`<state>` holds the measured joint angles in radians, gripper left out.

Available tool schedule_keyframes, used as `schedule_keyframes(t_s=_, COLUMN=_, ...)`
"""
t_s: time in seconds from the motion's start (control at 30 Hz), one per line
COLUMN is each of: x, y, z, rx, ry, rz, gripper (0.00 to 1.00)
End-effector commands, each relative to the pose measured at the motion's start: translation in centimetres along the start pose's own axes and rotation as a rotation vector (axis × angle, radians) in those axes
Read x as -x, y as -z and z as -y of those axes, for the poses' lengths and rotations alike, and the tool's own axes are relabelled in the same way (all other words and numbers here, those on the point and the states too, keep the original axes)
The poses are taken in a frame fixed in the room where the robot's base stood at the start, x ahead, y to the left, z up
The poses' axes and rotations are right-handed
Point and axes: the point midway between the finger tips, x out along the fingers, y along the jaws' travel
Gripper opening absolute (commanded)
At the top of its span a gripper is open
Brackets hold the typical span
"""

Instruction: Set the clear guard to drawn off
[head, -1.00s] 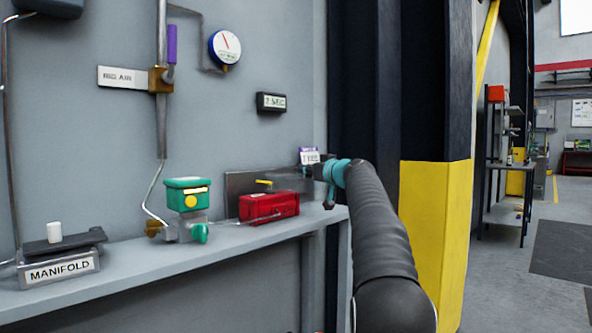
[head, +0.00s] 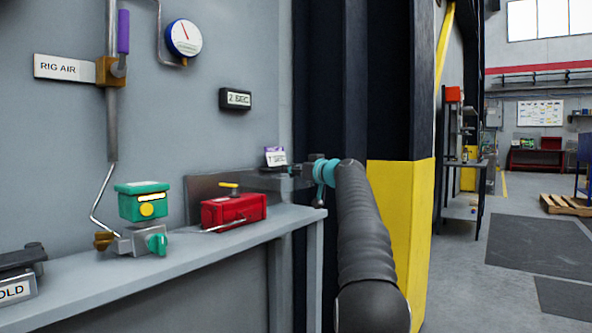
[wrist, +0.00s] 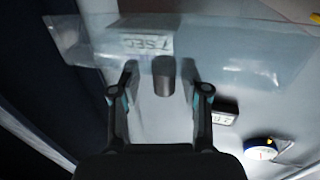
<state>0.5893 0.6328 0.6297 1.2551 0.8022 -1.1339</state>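The clear guard (wrist: 235,60) is a see-through sheet stretching across the upper wrist view. In the head view it looks like a grey see-through panel (head: 205,185) behind a red actuator (head: 234,210). A grey cylindrical knob (wrist: 164,76) shows in front of the sheet in the wrist view. My gripper (wrist: 158,78) is open, one finger on each side of the knob with visible gaps, so no grip shows. Whether the knob is fully between the fingertips in depth I cannot tell. In the head view my gripper (head: 300,173) is at the panel's right end, its fingers small and partly hidden.
A 7 SEC tag (wrist: 147,45) sits by the guard. A green-topped unit (head: 143,200) stands left of the red actuator on the grey shelf (head: 180,262). A gauge (head: 184,38) and a 2 SEC plate (head: 235,98) are on the wall. A yellow-black column (head: 400,220) stands right.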

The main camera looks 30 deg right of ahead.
Motion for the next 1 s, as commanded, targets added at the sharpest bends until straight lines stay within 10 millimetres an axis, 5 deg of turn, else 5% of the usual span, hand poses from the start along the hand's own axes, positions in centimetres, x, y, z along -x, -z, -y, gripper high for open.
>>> schedule_keyframes(t_s=0.47, x=0.8, y=0.2, z=0.6, rx=-0.001, ry=0.008, rz=-0.001, gripper=0.47)
schedule_keyframes(t_s=1.0, x=9.0, y=0.1, z=0.5, rx=-0.001, ry=0.007, rz=-0.001, gripper=0.47)
